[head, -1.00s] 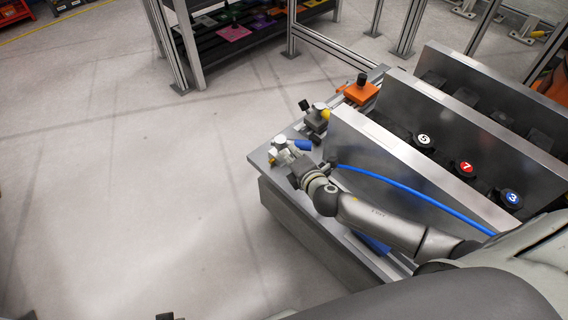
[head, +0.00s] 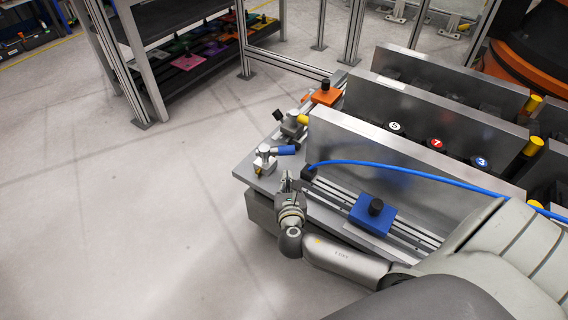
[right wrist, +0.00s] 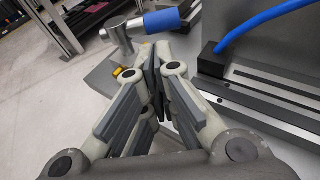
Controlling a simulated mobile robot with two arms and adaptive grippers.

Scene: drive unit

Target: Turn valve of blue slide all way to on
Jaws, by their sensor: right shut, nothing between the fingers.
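The blue slide (head: 373,213) is a blue block with a black knob on a metal rail, in front of the nearest metal wall. Its valve (head: 264,160) is a silver fitting with a blue-sleeved handle (head: 284,150) pointing right, at the plate's left corner. The valve handle also shows at the top of the right wrist view (right wrist: 162,20). My right gripper (head: 287,180) is shut and empty, a little in front of the valve and apart from it. In the right wrist view its fingers (right wrist: 154,65) meet below the handle. My left gripper is not in view.
A blue hose (head: 400,172) runs from a black block at the rail's end along the metal wall (head: 400,150). Open floor (head: 120,220) lies left.

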